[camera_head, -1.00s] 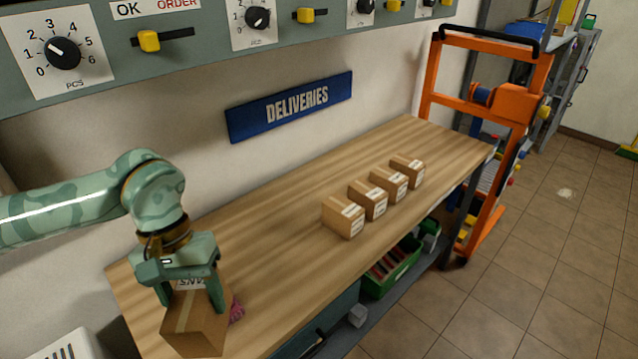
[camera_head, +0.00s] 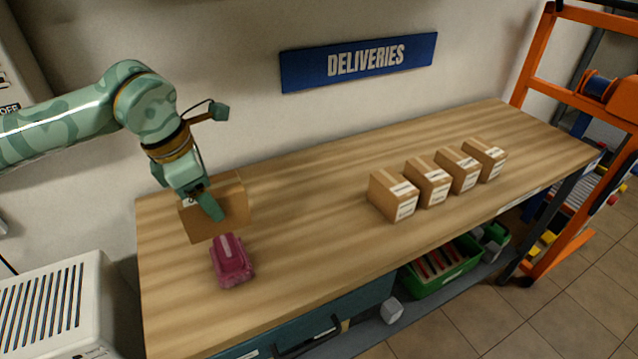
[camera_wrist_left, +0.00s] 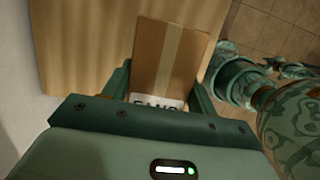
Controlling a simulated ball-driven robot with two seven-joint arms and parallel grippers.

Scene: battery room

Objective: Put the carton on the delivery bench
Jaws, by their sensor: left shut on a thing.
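My left gripper (camera_head: 207,200) is shut on a brown cardboard carton (camera_head: 236,205) at the left end of the wooden delivery bench (camera_head: 320,200). In the left wrist view the carton (camera_wrist_left: 168,58) sits between the two fingers, with a tape strip and a partly hidden white label. In the head view the carton is over the bench top, behind the pink object; I cannot tell whether it touches the wood. A blue DELIVERIES sign (camera_head: 360,62) hangs on the wall above the bench. My right gripper is not in view.
A pink object (camera_head: 232,262) lies on the bench just in front of the carton. Several small cartons (camera_head: 394,196) stand in a row toward the right. The bench between them is clear. An orange frame (camera_head: 565,90) stands at the right end, and a white vented box (camera_head: 60,305) is at lower left.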

